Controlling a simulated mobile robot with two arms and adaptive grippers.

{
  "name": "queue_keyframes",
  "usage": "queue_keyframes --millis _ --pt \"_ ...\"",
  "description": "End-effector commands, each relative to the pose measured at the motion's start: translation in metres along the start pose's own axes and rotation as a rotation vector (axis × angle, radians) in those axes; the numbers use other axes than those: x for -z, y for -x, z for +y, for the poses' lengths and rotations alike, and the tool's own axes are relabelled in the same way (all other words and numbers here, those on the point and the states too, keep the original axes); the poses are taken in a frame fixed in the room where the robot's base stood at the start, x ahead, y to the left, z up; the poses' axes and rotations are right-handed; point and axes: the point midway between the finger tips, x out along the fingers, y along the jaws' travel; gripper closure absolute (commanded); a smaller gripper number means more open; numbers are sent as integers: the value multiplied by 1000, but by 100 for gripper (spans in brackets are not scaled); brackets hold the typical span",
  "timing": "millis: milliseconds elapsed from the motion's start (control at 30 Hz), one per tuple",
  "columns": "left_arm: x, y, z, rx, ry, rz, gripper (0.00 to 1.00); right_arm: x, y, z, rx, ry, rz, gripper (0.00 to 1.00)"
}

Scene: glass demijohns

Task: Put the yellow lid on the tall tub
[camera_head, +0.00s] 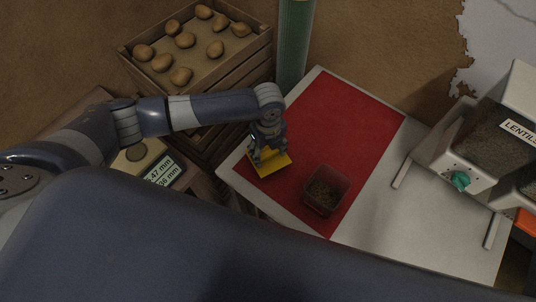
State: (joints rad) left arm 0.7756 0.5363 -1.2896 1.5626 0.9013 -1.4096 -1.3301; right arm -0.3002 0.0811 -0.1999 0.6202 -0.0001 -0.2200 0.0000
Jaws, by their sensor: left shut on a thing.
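The yellow lid (269,165) is a flat square piece over the left part of the red mat. My left gripper (266,158) points down and is shut on the lid. I cannot tell from this view how high the lid is above the mat. The tub (327,189) is a clear, open-topped square container with dark contents in its bottom. It stands on the red mat, to the right of the lid and nearer to me, apart from it. My right gripper is not in view.
The red mat (338,130) lies on a pale table (369,213). A dispenser labelled LENTILS (510,125) stands at the right on the table. A wooden crate of potatoes (206,68) and a green post (294,45) are behind. A number display (165,172) sits at the left.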

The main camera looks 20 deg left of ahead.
Motion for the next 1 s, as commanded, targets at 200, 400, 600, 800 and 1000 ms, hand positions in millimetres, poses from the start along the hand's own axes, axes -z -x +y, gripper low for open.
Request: queue_keyframes --millis 200,400,600,800,1000 --pt "0 20 0 0 0 0 90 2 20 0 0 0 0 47" --pt "0 34 0 0 0 0 90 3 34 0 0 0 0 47" --pt "0 38 0 0 0 0 90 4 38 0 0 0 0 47" --pt "0 37 0 0 0 0 90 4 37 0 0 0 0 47" --pt "-1 41 0 3 79 2 90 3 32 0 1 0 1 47"
